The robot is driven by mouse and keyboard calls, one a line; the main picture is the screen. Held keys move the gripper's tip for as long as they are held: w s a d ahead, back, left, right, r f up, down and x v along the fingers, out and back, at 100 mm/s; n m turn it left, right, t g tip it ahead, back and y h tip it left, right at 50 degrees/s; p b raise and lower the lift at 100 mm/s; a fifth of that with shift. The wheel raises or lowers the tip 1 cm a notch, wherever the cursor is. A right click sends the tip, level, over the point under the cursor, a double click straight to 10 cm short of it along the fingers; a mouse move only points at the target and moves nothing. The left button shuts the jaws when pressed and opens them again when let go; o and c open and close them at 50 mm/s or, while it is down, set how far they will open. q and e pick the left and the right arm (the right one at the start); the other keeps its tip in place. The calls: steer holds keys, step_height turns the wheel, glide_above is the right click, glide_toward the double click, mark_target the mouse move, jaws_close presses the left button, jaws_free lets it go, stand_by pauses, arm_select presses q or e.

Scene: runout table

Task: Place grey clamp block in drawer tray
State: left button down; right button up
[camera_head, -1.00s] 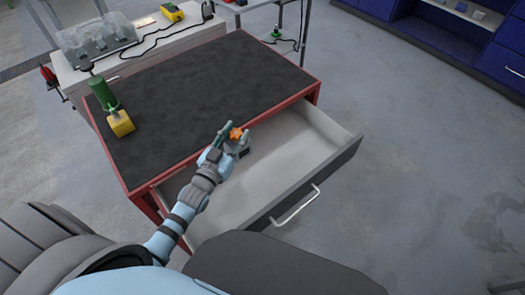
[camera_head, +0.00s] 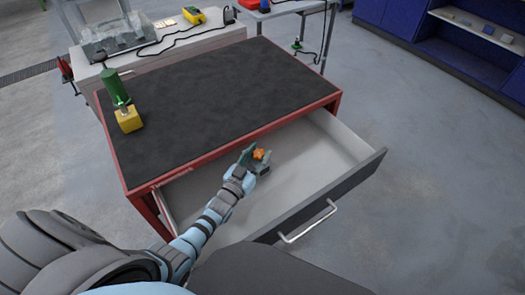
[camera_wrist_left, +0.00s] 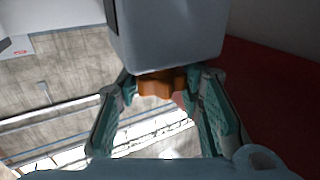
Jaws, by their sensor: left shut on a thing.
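The grey clamp block (camera_wrist_left: 165,38) fills the top middle of the left wrist view, its orange knob (camera_wrist_left: 160,83) between my fingers. My left gripper (camera_wrist_left: 160,90) is shut on this knob. In the head view, my left gripper (camera_head: 254,157) is over the pale inside of the open drawer tray (camera_head: 305,165), just out from the cabinet's front edge. There the block (camera_head: 263,168) shows as a small dark piece beside the orange knob, partly hidden by my fingers. How high it is above the drawer floor I cannot tell. My right gripper is not in view.
The red cabinet (camera_head: 215,140) has a dark top, with a green-handled tool on a yellow block (camera_head: 129,120) at its left. The drawer front has a metal handle (camera_head: 308,222). The drawer looks otherwise empty. A bench (camera_head: 160,55) with a clear box stands behind.

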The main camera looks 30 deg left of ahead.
arm_select(q)
steer(key=shift+w+r, duration=0.1)
steer(key=shift+w, duration=0.3)
steer(key=w+b, duration=0.1)
steer(key=w+f+b, duration=0.1)
steer(key=w, duration=0.1)
steer(key=shift+w+d+f, duration=0.1)
steer(key=shift+w+d, duration=0.1)
steer(key=shift+w, duration=0.1)
steer(key=shift+f, duration=0.15)
steer(key=shift+s, duration=0.1)
steer(key=c, duration=1.1)
jaws_free()
